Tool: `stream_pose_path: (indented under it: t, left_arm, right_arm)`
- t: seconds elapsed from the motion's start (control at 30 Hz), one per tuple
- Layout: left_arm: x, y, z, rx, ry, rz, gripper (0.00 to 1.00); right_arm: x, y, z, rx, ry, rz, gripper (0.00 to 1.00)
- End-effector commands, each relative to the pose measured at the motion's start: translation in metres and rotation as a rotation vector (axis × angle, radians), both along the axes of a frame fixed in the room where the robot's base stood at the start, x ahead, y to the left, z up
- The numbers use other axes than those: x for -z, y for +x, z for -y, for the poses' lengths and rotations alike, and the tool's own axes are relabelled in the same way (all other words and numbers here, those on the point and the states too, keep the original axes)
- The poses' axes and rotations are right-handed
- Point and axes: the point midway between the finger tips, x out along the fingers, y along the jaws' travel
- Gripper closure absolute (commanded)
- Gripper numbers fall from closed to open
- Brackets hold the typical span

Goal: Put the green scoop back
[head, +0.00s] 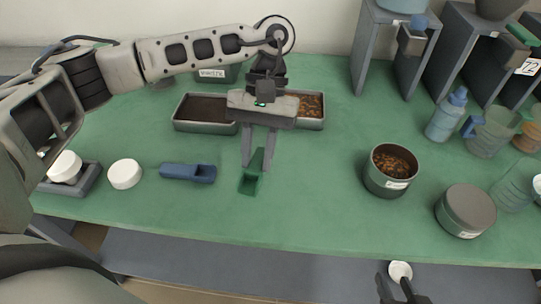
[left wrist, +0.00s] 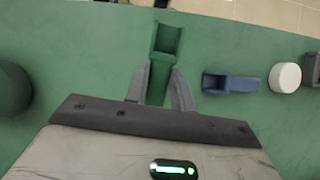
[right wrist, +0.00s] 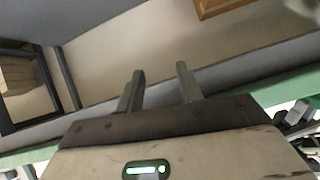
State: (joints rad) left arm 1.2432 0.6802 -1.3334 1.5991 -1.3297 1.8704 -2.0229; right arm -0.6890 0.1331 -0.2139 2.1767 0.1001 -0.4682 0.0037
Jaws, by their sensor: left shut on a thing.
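The green scoop (head: 251,178) is in the middle of the green table, its square cup toward the front edge. My left gripper (head: 259,165) is shut on its handle from behind. In the left wrist view the scoop (left wrist: 166,42) stands out between the two fingers of the left gripper (left wrist: 161,92). I cannot tell whether the scoop touches the table. My right gripper (right wrist: 159,80) is open and empty in the right wrist view, away from the scoop. Part of the right arm shows at the lower right of the head view.
A blue scoop (head: 188,173) lies left of the green one, beside white lids (head: 125,174). Trays (head: 204,109) with dark and brown contents stand behind. A round tin (head: 391,171) of brown pieces and a closed tin (head: 466,211) stand right. Bottles and dispensers fill the far right.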

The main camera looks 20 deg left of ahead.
Motion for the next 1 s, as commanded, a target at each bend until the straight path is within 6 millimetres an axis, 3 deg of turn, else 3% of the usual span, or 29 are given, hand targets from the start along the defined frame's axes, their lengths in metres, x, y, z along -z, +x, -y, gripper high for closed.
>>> stream_pose_path:
  t: [0.3, 0.6, 0.87, 1.0]
  left_arm:
    - [-0.031, -0.050, 0.055, -0.744, 0.033, 0.070, 0.98]
    - [-0.071, -0.078, 0.082, -1.396, 0.104, 0.103, 0.98]
    - [-0.088, -0.088, 0.088, -1.667, 0.151, 0.102, 0.98]
    - [-0.083, -0.077, 0.082, -1.704, 0.166, 0.098, 0.98]
  right_arm:
    - [-0.006, -0.004, 0.002, -0.003, -0.025, -0.018, 0.64]
    - [-0.008, -0.005, 0.005, -0.010, -0.051, -0.026, 0.64]
    - [-0.008, -0.004, 0.006, -0.012, -0.060, -0.027, 0.64]
    - [-0.007, -0.005, 0.006, -0.013, -0.063, -0.033, 0.64]
